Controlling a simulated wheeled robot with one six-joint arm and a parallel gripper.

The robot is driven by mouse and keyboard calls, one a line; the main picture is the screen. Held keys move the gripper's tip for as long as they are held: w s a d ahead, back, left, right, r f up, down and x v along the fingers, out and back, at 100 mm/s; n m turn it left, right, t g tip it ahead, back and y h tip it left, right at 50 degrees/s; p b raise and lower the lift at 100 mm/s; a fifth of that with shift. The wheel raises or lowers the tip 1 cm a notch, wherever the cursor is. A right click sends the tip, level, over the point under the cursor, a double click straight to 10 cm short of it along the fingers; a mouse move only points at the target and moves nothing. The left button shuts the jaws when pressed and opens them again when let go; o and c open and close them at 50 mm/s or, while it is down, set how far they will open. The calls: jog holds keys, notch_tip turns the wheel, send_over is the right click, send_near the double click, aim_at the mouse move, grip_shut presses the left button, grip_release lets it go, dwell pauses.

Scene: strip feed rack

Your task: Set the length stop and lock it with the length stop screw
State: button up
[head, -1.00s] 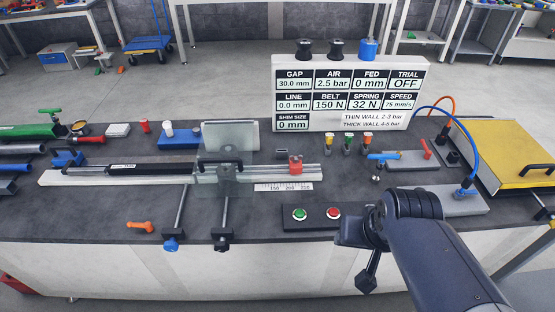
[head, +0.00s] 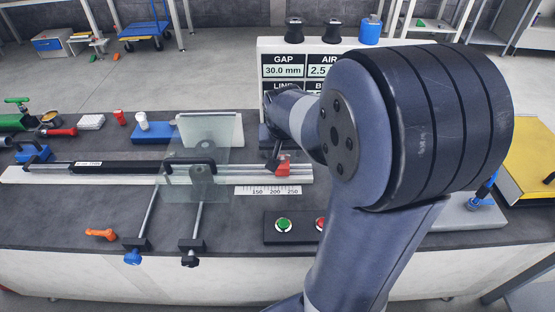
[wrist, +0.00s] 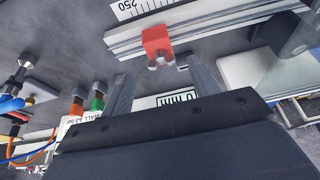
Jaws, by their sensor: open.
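The length stop is a red block (head: 284,166) near the right end of the pale rail (head: 305,179). The red block also shows in the wrist view (wrist: 157,38), with a small grey metal part, perhaps its screw (wrist: 160,62), on the side facing my gripper. A ruler strip (head: 268,190) marked 150, 200 and 250 lies in front of the rail. My gripper (wrist: 160,70) is open and empty, its fingers apart on either side of the grey part in the picture. I cannot tell how far it is from the block. In the head view my arm partly covers the gripper.
A clear panel (head: 178,180) with a black handle stands over the rail to the left. A sign board (head: 285,57) stands behind the block, partly hidden by my arm. Green (head: 284,224) and red (head: 320,223) buttons sit in front. An orange handle (head: 100,234) lies front left.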

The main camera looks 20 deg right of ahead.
aim_at(282, 160)
jog(key=x, duration=0.8)
jog(key=shift+s, duration=0.1)
